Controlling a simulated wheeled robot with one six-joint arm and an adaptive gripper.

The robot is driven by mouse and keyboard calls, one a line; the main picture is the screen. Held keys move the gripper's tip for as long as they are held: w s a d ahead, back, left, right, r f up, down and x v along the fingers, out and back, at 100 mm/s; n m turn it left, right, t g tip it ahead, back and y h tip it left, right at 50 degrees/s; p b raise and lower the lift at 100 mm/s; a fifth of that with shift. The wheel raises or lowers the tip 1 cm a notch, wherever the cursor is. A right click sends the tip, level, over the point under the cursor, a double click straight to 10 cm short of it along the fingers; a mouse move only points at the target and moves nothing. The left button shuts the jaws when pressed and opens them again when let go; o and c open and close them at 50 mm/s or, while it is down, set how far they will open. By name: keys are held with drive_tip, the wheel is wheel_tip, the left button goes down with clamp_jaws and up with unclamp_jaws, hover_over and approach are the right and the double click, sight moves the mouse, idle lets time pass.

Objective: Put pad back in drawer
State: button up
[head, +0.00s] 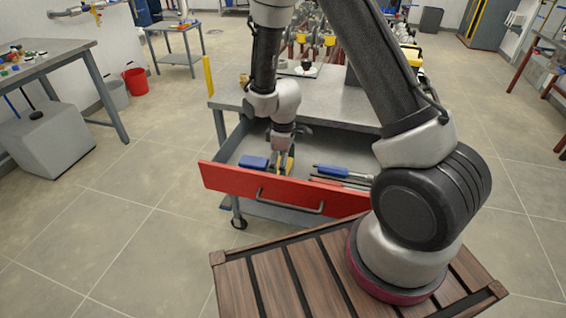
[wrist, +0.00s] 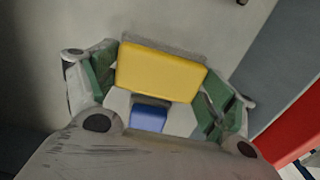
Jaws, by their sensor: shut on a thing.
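The pad, a yellow block (wrist: 162,72), is between the green-lined fingers of my gripper (wrist: 160,92) in the wrist view. A smaller blue patch (wrist: 150,119) shows nearer the palm; I cannot tell whether it belongs to the pad. In the head view my gripper (head: 284,158) points down inside the open drawer, and a bit of yellow shows at its fingers. The drawer has a red front (head: 285,193) with a metal handle and a grey floor. I cannot tell whether the pad touches the floor.
A blue item (head: 254,162) lies in the drawer left of my gripper. A blue-handled tool (head: 338,171) and dark rods lie to the right. The grey workbench top (head: 345,97) is above and behind the drawer.

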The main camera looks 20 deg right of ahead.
drive_tip(key=o, duration=0.9)
drive_tip(key=shift+o, duration=0.2)
drive_tip(key=s+d+r+m+t, duration=0.1)
drive_tip(key=d+r, duration=0.1)
drive_tip(key=r, duration=0.8)
drive_tip(key=s+d+r+m, duration=0.1)
drive_tip(key=d+r, duration=0.1)
drive_tip(key=r, duration=0.8)
drive_tip(key=s+d+r+m+t, duration=0.1)
drive_tip(key=s+d+r+m, duration=0.3)
drive_tip(key=s+r, duration=0.4)
drive_tip(key=s+d+r+m+t, duration=0.2)
drive_tip(key=s+d+r+m, duration=0.3)
drive_tip(key=s, duration=0.8)
wheel_tip(320, 180, up, 3)
drive_tip(key=shift+d+r, duration=0.1)
drive_tip(key=shift+d, duration=0.85)
